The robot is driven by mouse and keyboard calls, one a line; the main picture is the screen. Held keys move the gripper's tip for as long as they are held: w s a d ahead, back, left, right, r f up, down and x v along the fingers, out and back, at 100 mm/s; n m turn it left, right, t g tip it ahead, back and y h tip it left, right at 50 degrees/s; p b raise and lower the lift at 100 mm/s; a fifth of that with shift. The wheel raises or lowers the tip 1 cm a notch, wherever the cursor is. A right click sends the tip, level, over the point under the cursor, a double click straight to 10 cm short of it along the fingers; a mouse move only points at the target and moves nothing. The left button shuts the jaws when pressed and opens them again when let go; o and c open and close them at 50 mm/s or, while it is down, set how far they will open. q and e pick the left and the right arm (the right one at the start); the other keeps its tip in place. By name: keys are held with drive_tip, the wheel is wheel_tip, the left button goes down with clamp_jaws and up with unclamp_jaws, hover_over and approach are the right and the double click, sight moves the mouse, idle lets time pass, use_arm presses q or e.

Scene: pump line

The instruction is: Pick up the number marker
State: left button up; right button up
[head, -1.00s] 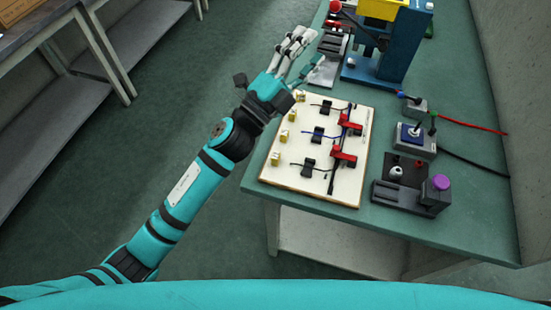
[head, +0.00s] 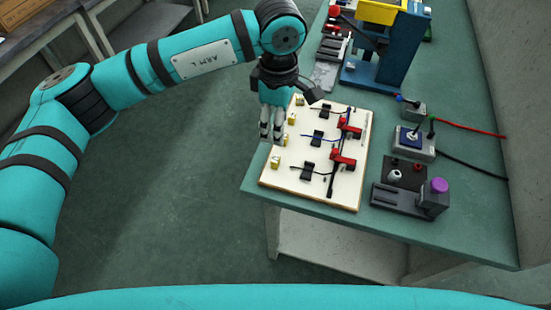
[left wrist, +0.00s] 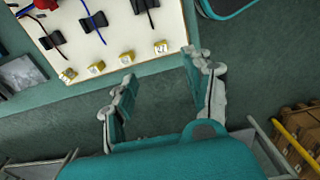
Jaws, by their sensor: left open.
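Several small yellow-and-white blocks, which look like the number markers, stand in a row along the left edge of a cream board (head: 296,178). The nearest marker (head: 275,161) also shows in the left wrist view (left wrist: 161,47), just beyond the gap between my fingers. The other markers also show there, for example one (left wrist: 127,58) near a fingertip. Any numbers on them are too small to read. My left gripper (head: 271,134) is open and empty, fingers pointing down, beside the board's left edge. It also shows in the left wrist view (left wrist: 160,68). My right gripper is not in view.
The board carries black clips (head: 318,138) with wires and red-and-black parts (head: 344,158). To its right on the green table (head: 400,237) are a purple-knobbed device (head: 438,193) and a switch box (head: 413,142). A blue press (head: 385,50) stands behind. Open floor lies left.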

use_arm(q)
drive_tip(key=p, duration=0.2)
hover_over(277, 159)
wheel_tip(277, 159, down, 8)
drive_tip(key=shift+f, duration=0.2)
wheel_tip(277, 159, down, 4)
drive_tip(key=shift+p, duration=0.8)
drive_tip(key=shift+f, duration=0.65)
drive_tip(key=c, duration=0.9)
drive_tip(key=shift+r, duration=0.1)
